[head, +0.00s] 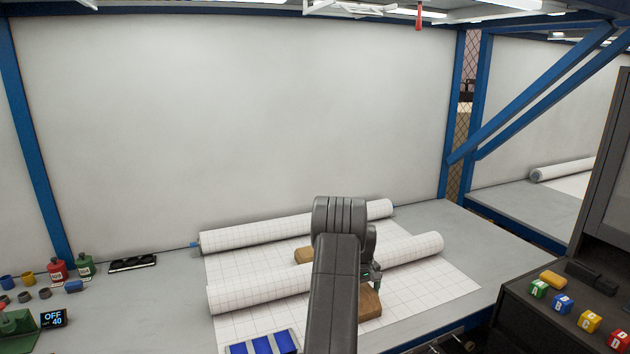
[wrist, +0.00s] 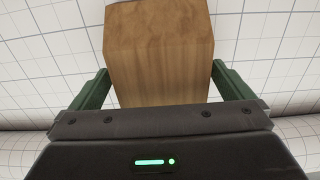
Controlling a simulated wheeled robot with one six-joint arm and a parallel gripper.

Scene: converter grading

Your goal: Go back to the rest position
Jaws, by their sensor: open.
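My gripper (wrist: 160,85) is open in the wrist view, with its green fingers spread to either side of a wooden block (wrist: 160,45). I cannot tell whether the fingers touch the block. In the head view my arm stands in front of the bench and hides most of my gripper. The wooden block (head: 370,304) shows partly behind my arm, on the white grid paper (head: 445,285). A second wooden block (head: 304,255) lies farther back between the two paper rolls.
A front paper roll (head: 260,289) and a back paper roll (head: 250,233) lie across the sheet. Blue strips (head: 262,344) sit at the front. Bottles (head: 85,265) and a small display (head: 53,318) stand left. Lettered cubes (head: 588,321) sit on the dark right-hand surface.

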